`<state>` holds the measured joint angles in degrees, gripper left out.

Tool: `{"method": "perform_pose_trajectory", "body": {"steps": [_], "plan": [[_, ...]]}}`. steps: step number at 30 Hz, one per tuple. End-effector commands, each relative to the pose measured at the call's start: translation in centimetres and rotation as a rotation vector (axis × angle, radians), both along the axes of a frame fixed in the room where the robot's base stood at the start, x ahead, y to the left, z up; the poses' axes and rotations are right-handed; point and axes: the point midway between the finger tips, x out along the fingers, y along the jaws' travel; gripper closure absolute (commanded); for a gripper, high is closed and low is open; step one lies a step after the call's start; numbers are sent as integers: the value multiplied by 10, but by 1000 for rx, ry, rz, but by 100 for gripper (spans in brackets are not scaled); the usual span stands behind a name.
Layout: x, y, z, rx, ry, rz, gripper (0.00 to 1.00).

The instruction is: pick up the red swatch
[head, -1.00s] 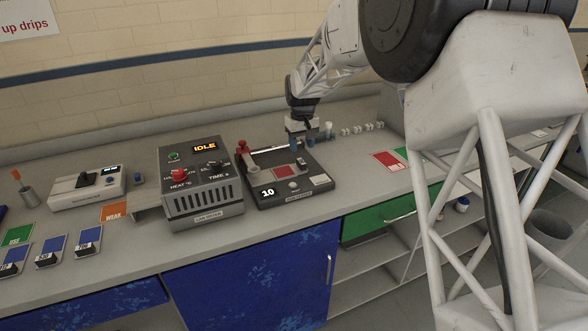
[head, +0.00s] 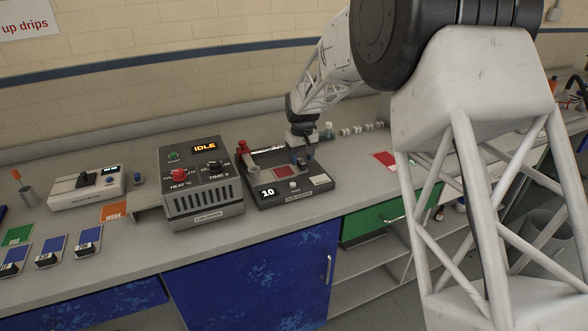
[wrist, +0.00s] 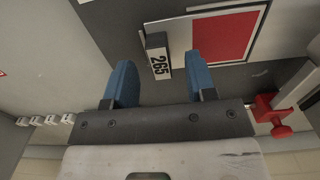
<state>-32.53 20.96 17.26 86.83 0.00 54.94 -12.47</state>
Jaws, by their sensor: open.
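The red swatch (head: 283,173) lies flat on a pale plate on top of the dark device with the "10" display (head: 264,202). In the wrist view the red swatch (wrist: 223,45) sits beyond my fingers, to the upper right, beside a small block marked 265 (wrist: 158,58). My gripper (head: 303,163) is above the device's right side, just right of the swatch. Whether the fingertips touch the device cannot be told.
A dark heater box reading IDLE (head: 201,185) stands left of the device. A red clamp handle (head: 242,148) rises at the device's back left. Several small white blocks (head: 357,129) stand behind. A red card (head: 384,158) lies to the right.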

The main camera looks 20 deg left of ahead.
Motion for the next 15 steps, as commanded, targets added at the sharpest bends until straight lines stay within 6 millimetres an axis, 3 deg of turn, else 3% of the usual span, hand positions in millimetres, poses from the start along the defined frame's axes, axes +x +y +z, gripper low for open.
{"method": "perform_pose_trajectory", "body": {"steps": [5,15], "plan": [[0,0,-13,-1,1,0,49],[0,0,-14,0,0,0,49]]}}
